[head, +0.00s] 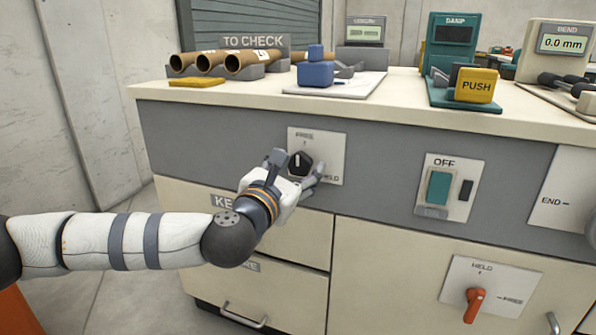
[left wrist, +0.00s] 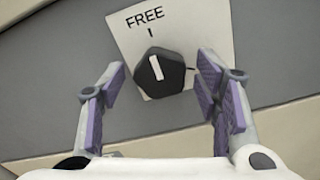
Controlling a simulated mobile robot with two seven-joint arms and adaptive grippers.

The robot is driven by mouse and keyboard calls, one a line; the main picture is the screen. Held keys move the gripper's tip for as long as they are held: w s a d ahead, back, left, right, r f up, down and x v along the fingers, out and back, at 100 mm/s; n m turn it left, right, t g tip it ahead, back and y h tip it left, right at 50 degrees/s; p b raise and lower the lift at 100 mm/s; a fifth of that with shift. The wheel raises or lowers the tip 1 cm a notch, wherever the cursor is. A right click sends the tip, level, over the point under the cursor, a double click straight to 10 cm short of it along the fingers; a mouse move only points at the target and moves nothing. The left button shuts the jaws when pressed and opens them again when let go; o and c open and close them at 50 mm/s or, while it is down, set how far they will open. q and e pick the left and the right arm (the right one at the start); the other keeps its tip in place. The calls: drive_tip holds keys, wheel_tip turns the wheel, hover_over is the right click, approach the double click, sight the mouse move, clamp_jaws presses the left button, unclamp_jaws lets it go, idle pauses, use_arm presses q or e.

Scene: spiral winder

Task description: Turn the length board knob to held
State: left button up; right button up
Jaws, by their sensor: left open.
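A black knob (head: 299,164) sits on a pale plate (head: 333,155) on the front of the bench, marked FREE at the top and HELD at the lower right. In the left wrist view the knob (left wrist: 163,75) is many-sided, and its white pointer line points up towards the FREE mark. My left gripper (head: 297,169) is open in front of the plate. In the left wrist view its purple-padded fingers (left wrist: 162,86) stand on either side of the knob, with gaps visible. My right gripper is not in view.
An OFF switch plate (head: 450,160) is to the right. Below it is a plate with a red handle (head: 474,305), marked HELD and FREE. Drawers (head: 262,285) lie below my left arm. Tubes (head: 244,63) and a yellow PUSH block (head: 477,85) stand on the benchtop.

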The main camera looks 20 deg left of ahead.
use_arm(q)
drive_tip(key=shift+w, duration=0.4)
drive_tip(key=c, duration=1.1)
drive_tip(key=shift+c, duration=0.2)
